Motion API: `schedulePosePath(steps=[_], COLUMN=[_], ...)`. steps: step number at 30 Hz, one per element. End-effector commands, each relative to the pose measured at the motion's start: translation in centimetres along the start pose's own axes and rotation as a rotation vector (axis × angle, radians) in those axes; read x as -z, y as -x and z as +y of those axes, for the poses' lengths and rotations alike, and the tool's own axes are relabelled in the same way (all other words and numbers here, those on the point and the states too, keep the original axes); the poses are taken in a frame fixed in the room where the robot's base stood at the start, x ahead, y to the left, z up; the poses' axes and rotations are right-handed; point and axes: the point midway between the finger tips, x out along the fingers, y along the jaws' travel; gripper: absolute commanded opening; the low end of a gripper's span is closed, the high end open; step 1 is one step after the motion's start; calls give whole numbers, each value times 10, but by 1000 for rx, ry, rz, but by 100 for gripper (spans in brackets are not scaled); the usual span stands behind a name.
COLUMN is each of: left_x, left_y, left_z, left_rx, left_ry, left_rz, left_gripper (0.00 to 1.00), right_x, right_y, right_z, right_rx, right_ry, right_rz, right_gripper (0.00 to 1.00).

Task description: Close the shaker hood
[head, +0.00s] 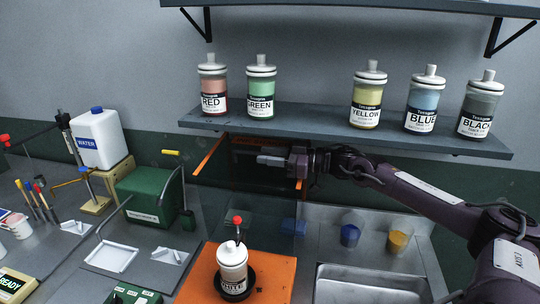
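The shaker has an orange base (273,277) at the bottom centre. A white bottle (232,262) labelled WHITE stands upright on it in a dark round holder. The see-through hood shows an orange frame edge (209,156) behind the base, below the shelf; its clear panels are hard to make out, so I cannot tell exactly how far it is open. My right gripper (271,160) reaches in from the right, fingers pointing left, at the hood's upper part. I cannot tell whether it touches the hood or how far apart its fingers are. My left gripper is not in view.
A shelf (330,130) with several labelled bottles hangs just above my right arm. A metal sink (370,285) and blue and yellow cups are at the right. A green box (150,197), a WATER canister (98,138) and a white tray (111,256) are at the left.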

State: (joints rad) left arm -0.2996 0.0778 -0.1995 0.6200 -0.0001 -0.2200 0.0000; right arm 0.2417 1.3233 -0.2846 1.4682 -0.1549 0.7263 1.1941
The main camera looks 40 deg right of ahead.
Motion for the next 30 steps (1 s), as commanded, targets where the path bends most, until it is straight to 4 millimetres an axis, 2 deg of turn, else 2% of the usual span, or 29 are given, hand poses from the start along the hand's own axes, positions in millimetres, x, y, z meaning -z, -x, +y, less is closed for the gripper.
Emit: schedulePosePath(steps=[6, 13, 24, 30], left_x=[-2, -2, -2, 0], left_y=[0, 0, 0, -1], left_z=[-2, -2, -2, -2], left_rx=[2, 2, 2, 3], left_ry=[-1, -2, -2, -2], left_rz=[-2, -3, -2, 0], left_gripper=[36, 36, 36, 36], right_x=[0, 0, 0, 4], right_y=[0, 0, -1, -12], right_z=[0, 0, -1, -15], right_rx=[0, 0, 0, 2], right_ry=[0, 0, 5, 51], right_rz=[0, 0, 0, 1], right_gripper=[31, 1, 0, 0])
